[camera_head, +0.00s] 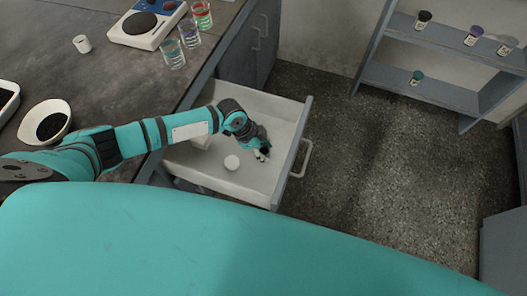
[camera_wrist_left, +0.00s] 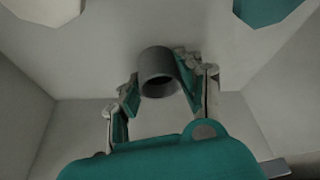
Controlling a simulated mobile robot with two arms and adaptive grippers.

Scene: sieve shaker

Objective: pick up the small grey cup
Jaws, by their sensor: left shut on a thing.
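The small grey cup (camera_wrist_left: 158,64) is between the fingers of my left gripper (camera_wrist_left: 160,86) in the left wrist view, with its dark open end facing the camera. The fingers are shut on its sides. In the head view, my left gripper (camera_head: 262,152) reaches down into the open drawer (camera_head: 216,178), near its front right side. The cup cannot be made out clearly there, as the gripper covers it. My right gripper is not in view.
The worktop holds a white bowl (camera_head: 45,122), a device (camera_head: 147,24) and several glasses (camera_head: 189,33).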

